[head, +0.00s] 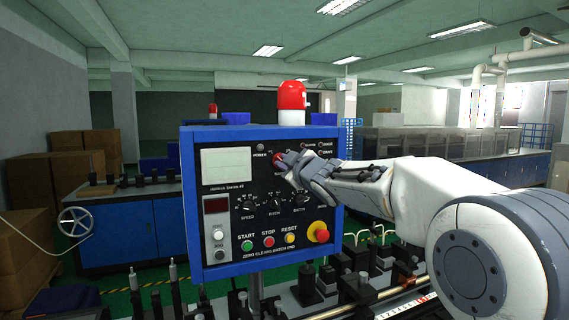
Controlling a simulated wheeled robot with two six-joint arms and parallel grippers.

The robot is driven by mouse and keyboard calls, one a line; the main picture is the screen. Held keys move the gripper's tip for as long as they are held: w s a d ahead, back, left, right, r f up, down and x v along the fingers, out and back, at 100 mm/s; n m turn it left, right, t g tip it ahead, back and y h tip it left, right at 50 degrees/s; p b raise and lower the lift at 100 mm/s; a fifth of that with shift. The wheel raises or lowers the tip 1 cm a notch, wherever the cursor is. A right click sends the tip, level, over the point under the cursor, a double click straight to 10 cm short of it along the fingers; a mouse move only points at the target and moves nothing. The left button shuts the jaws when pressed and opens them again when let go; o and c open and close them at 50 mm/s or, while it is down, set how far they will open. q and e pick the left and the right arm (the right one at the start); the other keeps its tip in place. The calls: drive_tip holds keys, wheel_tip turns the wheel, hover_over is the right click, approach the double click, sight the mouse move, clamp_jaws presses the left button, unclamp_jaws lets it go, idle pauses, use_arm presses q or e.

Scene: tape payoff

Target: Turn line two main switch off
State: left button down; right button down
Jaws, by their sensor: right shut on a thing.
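A blue-framed control panel (188,215) with a black face stands in the middle of the head view. My right gripper (284,164) reaches in from the right to the upper middle of the panel face. It is shut on a red switch knob (278,157), of which only a small part shows beside the fingers. The knob's setting and the lettering around it are hidden by the gripper. My left gripper is not in view.
Below are dark SPEED and PITCH knobs, a green START button (247,245), a red STOP button (269,242), a yellow RESET button (290,238) and a red emergency stop (318,232). A red beacon (291,96) tops the panel. Machine fittings (362,285) stand below.

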drive_tip(key=c, duration=0.9)
unclamp_jaws()
drive_tip(key=b+v, duration=0.2)
drive_tip(key=v, duration=0.8)
drive_tip(key=shift+s, duration=0.25)
drive_tip(key=s+a+f+m+g+h, duration=0.1)
drive_tip(key=s+f+m+g, duration=0.15)
drive_tip(key=s+f, duration=0.4)
drive_tip(key=s+f+m+g+h, duration=0.1)
drive_tip(key=s+f+g+h, duration=0.15)
drive_tip(key=f, duration=0.65)
drive_tip(key=s+a+f+m+g+h, duration=0.1)
drive_tip(key=s+f+m+g, duration=0.15)
drive_tip(key=s+f, duration=0.35)
drive_tip(key=s+d+f+g, duration=0.1)
drive_tip(key=s+f+g, duration=0.2)
drive_tip(key=s+f, duration=0.2)
drive_tip(key=s+d+f+g+h, duration=0.1)
drive_tip(key=s+f+g, duration=0.2)
drive_tip(key=s, duration=0.7)
drive_tip(key=s+f+g, duration=0.3)
drive_tip(key=s+f, duration=0.3)
drive_tip(key=s, duration=0.1)
drive_tip(key=shift+s+d+f+h, duration=0.25)
drive_tip(key=shift+d+f, duration=0.15)
